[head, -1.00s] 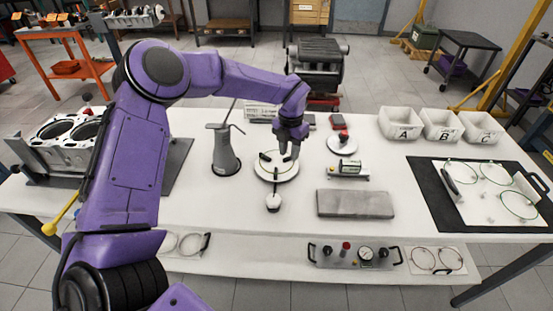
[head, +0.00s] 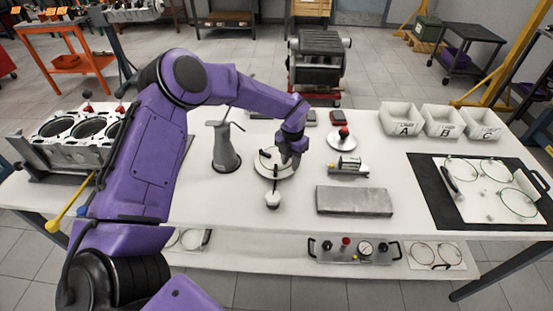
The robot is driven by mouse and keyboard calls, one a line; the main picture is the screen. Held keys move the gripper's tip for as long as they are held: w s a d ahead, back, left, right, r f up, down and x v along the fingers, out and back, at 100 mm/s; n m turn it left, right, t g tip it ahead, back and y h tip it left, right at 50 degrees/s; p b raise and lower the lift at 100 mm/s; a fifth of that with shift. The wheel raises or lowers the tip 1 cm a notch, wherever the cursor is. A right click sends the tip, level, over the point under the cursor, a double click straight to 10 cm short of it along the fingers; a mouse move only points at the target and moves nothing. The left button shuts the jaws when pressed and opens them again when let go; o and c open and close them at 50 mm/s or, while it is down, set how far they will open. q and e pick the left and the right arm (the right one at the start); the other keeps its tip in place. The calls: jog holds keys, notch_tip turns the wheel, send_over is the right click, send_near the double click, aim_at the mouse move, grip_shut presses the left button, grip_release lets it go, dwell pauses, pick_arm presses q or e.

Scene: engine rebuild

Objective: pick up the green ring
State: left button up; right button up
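A thin green ring (head: 518,203) lies on the white sheet at the right end of the table. Two more thin rings (head: 496,171) lie behind it on the same sheet, also with a greenish tint. My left gripper (head: 288,165) points down over a round pale dish (head: 265,170) near the table's middle, far left of the sheet. The gripper hides part of the dish; whether its fingers are open, or touch anything, is too small to tell. My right gripper is not in view.
The sheet lies on a black mat (head: 428,190). Bins A (head: 402,121), B (head: 443,122) and C (head: 483,125) stand behind it. A grey block (head: 354,201), a small cylinder (head: 348,165) and an oil can (head: 225,150) stand near the gripper. An engine block (head: 75,130) is at left.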

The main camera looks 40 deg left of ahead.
pick_arm(q)
grip_shut()
jog(key=shift+r, duration=0.1)
dwell(0.3)
